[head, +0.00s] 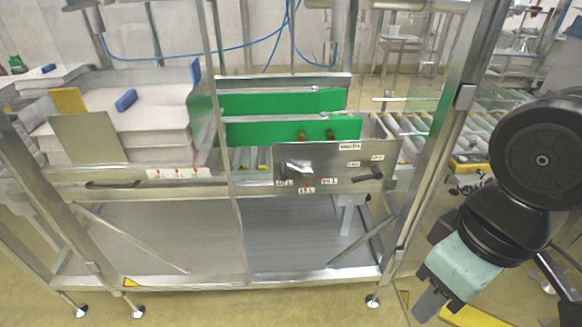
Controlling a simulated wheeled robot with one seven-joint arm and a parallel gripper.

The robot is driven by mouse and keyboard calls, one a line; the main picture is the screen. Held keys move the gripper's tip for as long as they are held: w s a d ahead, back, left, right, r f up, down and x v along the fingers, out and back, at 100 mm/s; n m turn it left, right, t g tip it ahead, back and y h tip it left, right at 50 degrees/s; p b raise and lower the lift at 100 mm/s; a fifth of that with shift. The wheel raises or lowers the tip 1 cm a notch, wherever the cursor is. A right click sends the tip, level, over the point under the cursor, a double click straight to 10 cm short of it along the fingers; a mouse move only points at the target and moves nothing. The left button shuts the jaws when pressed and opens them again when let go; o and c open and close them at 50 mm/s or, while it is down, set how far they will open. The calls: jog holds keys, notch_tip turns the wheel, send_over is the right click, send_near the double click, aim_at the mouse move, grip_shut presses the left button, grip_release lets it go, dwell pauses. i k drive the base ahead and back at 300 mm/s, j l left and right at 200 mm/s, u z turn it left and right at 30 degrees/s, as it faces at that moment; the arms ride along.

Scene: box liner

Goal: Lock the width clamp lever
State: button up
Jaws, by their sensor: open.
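A metal panel (325,188) is on the front of the machine frame, below two green plates. A black lever (367,175) sticks out at its right side, roughly level, under small white labels too small to read surely. It appears to be the width clamp lever; whether it is locked I cannot tell. A silver knob or pointer (298,169) sits at the panel's left, among labels with volume marks. My gripper (428,304), with a teal body, hangs at the lower right, in front of and below the lever, well apart from it. Nothing shows in it.
Green plates (290,131) stand behind the panel. A metal post (440,140) rises right of the lever, between it and my arm. Stacked white liners (140,125) lie at left. A roller conveyor (470,130) runs behind at right. Floor in front is clear.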

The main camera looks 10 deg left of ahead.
aim_at(377, 173)
jog(key=i+j+u, duration=0.6)
jog(key=i+u, duration=0.25)
jog(key=k, duration=0.05)
